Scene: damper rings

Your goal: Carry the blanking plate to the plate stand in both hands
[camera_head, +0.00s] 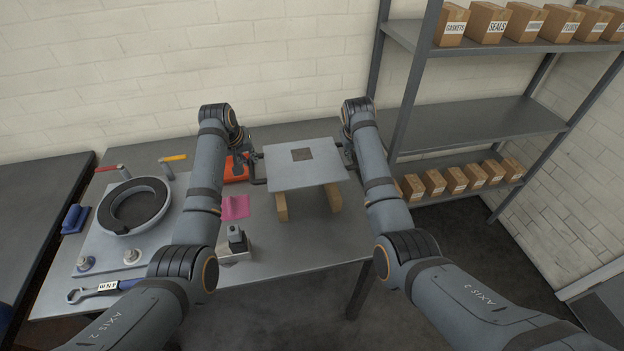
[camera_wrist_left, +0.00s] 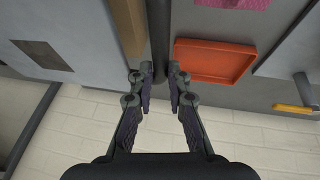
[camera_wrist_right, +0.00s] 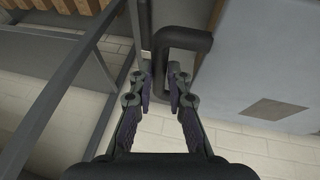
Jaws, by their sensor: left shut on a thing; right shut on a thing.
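The blanking plate (camera_head: 300,178) is a flat grey square with a dark square patch, roughly level at the right end of the table. My left gripper (camera_head: 254,168) is shut on its left dark handle; that bar runs between the fingers in the left wrist view (camera_wrist_left: 160,78). My right gripper (camera_head: 350,160) is shut on the opposite handle, a black bent bar in the right wrist view (camera_wrist_right: 160,82). Two wooden blocks (camera_head: 281,207), apparently the plate stand, show below the plate's front edge. Their tops are hidden, so I cannot tell whether the plate touches them.
A ring fixture (camera_head: 93,246) stands on the table's left. A wrench (camera_head: 88,293), a pink cloth (camera_head: 235,207), an orange tray (camera_head: 236,171) and a small grey-black device (camera_head: 237,243) lie around. A shelf rack (camera_head: 400,125) with boxes stands close to my right arm.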

